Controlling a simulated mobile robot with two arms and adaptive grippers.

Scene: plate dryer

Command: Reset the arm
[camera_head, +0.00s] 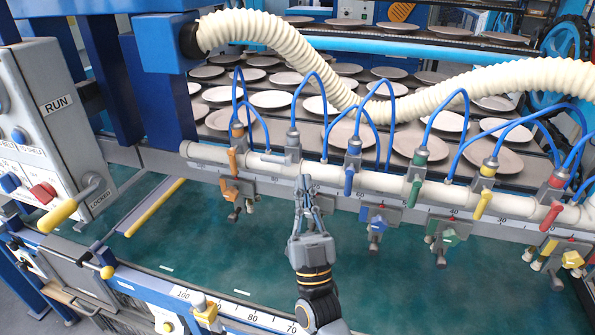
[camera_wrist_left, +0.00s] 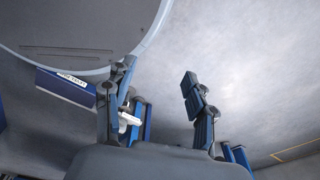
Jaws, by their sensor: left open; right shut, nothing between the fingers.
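My right gripper (camera_head: 306,190) is in the middle of the head view, its arm coming up from the bottom edge. Its fingers are together and hold nothing. The fingertips are close to the white pipe (camera_head: 330,178), next to a grey fitting; I cannot tell whether they touch. My left gripper (camera_wrist_left: 158,85) shows in the left wrist view with its two fingers wide apart and nothing between them. The left arm is not in the head view.
Coloured valve handles, such as the orange one (camera_head: 232,160), hang along the pipe under blue hoses. A control box (camera_head: 62,130) with a yellow-tipped lever stands at the left. Plates (camera_head: 270,99) lie on racks behind. The green surface (camera_head: 190,240) in front is mostly clear.

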